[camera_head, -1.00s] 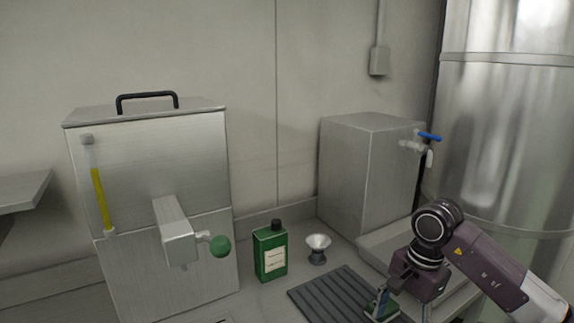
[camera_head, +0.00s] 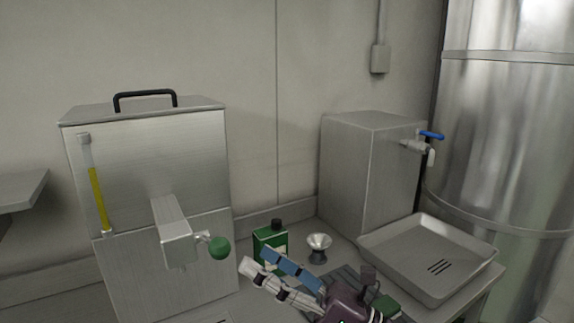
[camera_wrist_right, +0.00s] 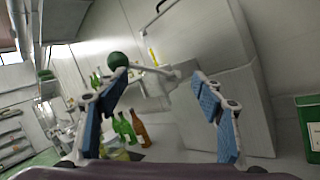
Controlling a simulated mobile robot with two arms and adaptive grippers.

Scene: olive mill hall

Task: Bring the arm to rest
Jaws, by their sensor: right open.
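My right gripper (camera_head: 256,259) is at the bottom centre of the head view, its fingers pointing left with a blue pad showing. The right wrist view shows its two blue-padded fingers (camera_wrist_right: 158,85) spread apart with nothing between them. In the head view it passes in front of the green tin (camera_head: 272,239) and the dark ribbed mat (camera_head: 345,276), hiding parts of both. I cannot tell whether it touches the tin. My left gripper is not in view.
A steel machine with a green-knobbed lever (camera_head: 219,248) stands left. A small funnel (camera_head: 318,241) stands behind my gripper. A steel tray (camera_head: 427,250) sits right, below a blue-handled tap (camera_head: 431,136). The wrist view shows several bottles (camera_wrist_right: 126,128) and the tin's edge (camera_wrist_right: 305,125).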

